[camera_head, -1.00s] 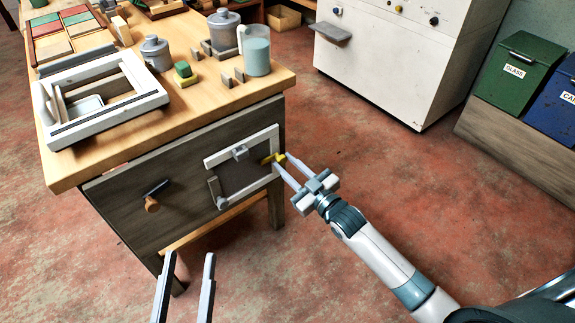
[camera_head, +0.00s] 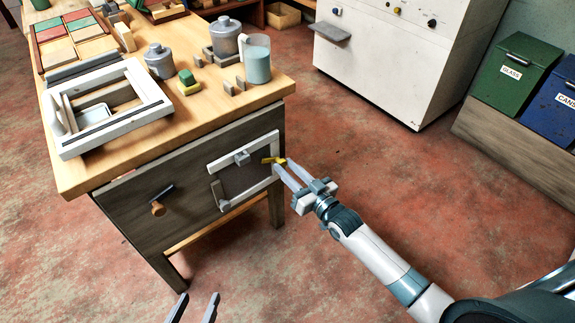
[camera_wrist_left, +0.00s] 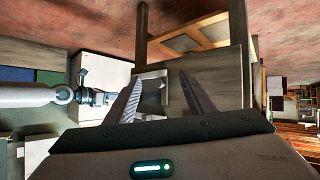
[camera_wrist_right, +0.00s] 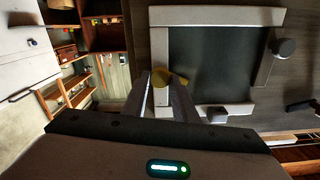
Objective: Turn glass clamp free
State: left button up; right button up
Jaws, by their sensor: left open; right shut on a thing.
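A small white frame (camera_head: 212,170) holding a dark glass pane (camera_head: 238,178) is mounted on the dark front panel of the wooden bench. A yellow clamp (camera_head: 274,160) sits at its right side, and it shows as a rounded yellow piece (camera_wrist_right: 166,78) in the right wrist view. My right gripper (camera_head: 283,164) is shut on this clamp, its fingers partly hiding it. A grey clamp (camera_head: 241,157) is at the frame's top and another grey piece (camera_head: 223,203) at its lower left. My left gripper (camera_head: 197,298) is open and empty, low in front of the bench.
A larger white frame (camera_head: 108,108), grey canisters (camera_head: 226,36) and a glass jug (camera_head: 257,60) stand on the bench top (camera_head: 205,110). The floor (camera_head: 380,180) right of the bench is clear.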

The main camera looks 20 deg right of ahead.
jog(key=shift+r+m+p, duration=0.1)
jog(key=shift+m+p, duration=0.5)
jog(key=shift+m, duration=0.6)
jog(key=shift+m+p, duration=0.35)
jog(key=shift+m, duration=1.45)
jog(key=m, duration=0.2)
jog(key=shift+m, duration=0.3)
jog(key=shift+d+f+m, duration=0.1)
jog(key=shift+f+m, duration=0.1)
jog(key=shift+m, duration=1)
pick_arm(q)
jog(key=s+a+f+g+y, duration=0.1)
jog(key=s+a+f+g, duration=0.2)
jog(key=s+f, duration=0.1)
jog(key=shift+g, duration=0.3)
pick_arm(e)
jog(key=shift+m, duration=0.9)
pick_arm(q)
jog(key=shift+r, duration=0.1)
pick_arm(e)
jog(key=o, duration=1)
